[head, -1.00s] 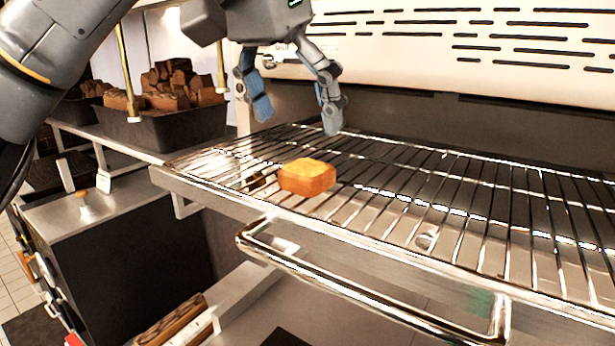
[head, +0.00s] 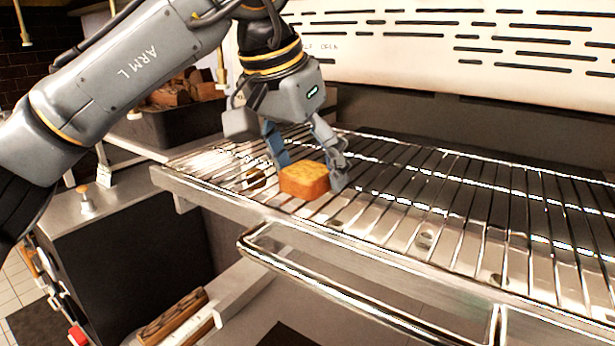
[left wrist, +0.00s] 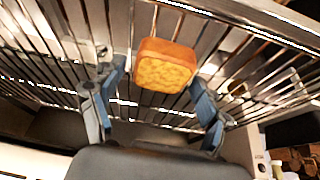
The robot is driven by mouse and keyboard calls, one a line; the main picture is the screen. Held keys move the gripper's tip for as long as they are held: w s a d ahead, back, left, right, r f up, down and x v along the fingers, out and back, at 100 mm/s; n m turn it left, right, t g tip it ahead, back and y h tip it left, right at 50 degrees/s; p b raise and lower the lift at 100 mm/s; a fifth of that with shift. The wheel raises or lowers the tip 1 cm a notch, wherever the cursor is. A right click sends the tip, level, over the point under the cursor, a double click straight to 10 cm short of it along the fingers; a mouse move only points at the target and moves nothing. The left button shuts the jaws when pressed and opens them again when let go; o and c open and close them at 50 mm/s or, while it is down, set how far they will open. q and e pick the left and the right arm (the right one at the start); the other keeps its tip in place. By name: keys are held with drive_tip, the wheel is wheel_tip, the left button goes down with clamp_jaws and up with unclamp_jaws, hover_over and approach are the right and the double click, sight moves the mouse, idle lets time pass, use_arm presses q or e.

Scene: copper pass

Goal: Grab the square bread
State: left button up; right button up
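The square bread (head: 304,180) is a small golden-brown block lying on the wire rack (head: 440,185), near its front left edge. My left gripper (head: 310,172) is lowered behind and around the bread, with its fingers apart, one to the left and one to the right. In the left wrist view the bread (left wrist: 166,66) lies ahead of and between the two spread fingertips (left wrist: 160,78). A gap shows on the left finger's side; the right finger is close to the bread, and I cannot tell if it touches. My right gripper is not in view.
A pale slotted panel (head: 450,35) stands behind the rack. A metal handle bar (head: 370,300) runs below its front. A dark bin of brown pieces (head: 185,120) stands at the back left. The rack's right side is clear.

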use_arm(q)
drive_tip(key=c, duration=0.7)
drive_tip(key=shift+o, duration=0.2)
